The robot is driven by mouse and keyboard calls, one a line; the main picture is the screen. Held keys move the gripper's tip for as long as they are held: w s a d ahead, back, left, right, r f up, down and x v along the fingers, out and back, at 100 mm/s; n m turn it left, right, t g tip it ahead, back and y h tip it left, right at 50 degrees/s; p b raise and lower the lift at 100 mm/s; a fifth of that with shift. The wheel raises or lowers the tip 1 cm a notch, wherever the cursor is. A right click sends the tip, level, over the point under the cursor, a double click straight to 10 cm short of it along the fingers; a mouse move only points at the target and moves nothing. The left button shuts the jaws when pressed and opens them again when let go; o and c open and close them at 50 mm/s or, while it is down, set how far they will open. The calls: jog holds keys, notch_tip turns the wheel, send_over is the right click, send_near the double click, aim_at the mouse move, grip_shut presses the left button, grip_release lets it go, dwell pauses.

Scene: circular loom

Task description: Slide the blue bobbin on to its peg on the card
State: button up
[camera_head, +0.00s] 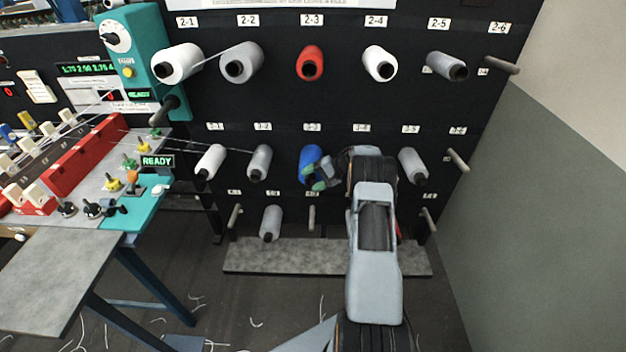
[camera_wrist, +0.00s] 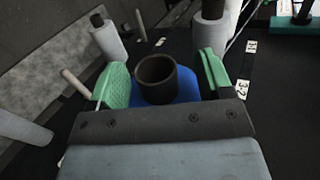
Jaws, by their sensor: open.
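The blue bobbin (camera_head: 308,160) is at the 3-3 place on the black card (camera_head: 285,105), below its label and in line with the bobbins beside it. My gripper (camera_head: 325,178) is at its front end. In the wrist view the blue bobbin (camera_wrist: 185,88), with its dark hollow core facing out, lies between the green finger pads of my gripper (camera_wrist: 162,74). The jaws are open, with a gap on the right side; I cannot tell if the left pad touches. The peg of 3-3 is hidden, so how deep the bobbin sits on it does not show.
A grey bobbin (camera_head: 259,163) stands left of the blue one and another grey bobbin (camera_head: 413,165) right. A red bobbin (camera_head: 311,63) is above. A bare peg (camera_head: 311,217) sticks out below. My arm hides the 3-4 place. A teal machine (camera_head: 137,45) is at left.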

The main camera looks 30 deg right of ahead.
jog(key=shift+f, duration=0.15)
jog(key=b+v, duration=0.1)
jog(key=v, duration=1.3)
dwell(0.6)
